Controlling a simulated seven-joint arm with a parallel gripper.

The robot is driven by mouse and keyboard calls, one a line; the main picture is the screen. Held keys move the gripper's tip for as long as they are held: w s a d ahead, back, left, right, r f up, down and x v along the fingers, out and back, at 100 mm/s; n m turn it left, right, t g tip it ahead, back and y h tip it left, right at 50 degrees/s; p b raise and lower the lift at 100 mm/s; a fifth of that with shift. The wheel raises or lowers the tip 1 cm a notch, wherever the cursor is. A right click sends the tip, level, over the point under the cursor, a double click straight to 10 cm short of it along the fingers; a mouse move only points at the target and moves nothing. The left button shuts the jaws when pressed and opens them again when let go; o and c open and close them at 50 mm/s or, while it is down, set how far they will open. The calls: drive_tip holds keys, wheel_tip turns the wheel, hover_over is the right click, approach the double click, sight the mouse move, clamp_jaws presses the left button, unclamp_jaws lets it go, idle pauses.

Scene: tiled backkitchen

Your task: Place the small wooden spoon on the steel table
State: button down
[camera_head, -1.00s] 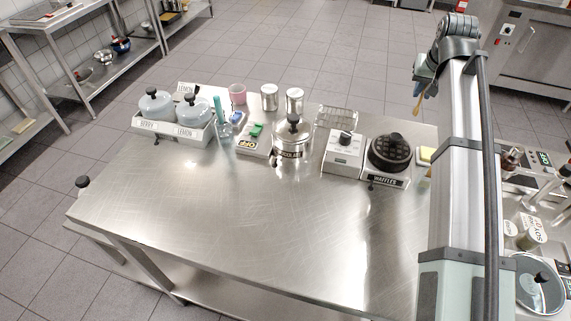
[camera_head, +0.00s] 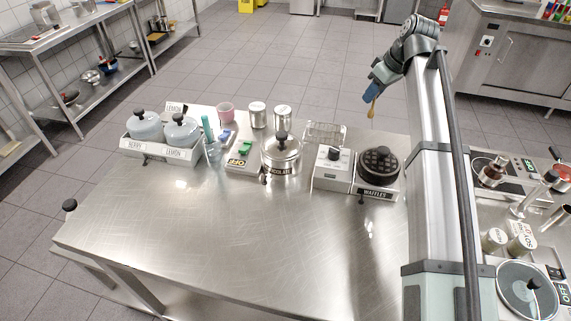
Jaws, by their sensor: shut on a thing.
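The small wooden spoon (camera_head: 373,106) hangs from my gripper (camera_head: 371,94), which is shut on it. The spoon points down and is held in the air, seen against the floor tiles beyond the back right of the table. The fingertips are small and partly hidden in this view. The steel table (camera_head: 230,240) fills the middle of the view. Its front half is bare and shiny.
A second counter (camera_head: 515,240) with utensils is at the right.

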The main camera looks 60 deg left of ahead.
drive_tip(key=shift+f, duration=5)
drive_tip(key=shift+f, duration=0.15)
drive_tip(key=c, duration=1)
unclamp_jaws()
drive_tip(key=v, duration=1.2)
drive_tip(key=shift+a, duration=0.1)
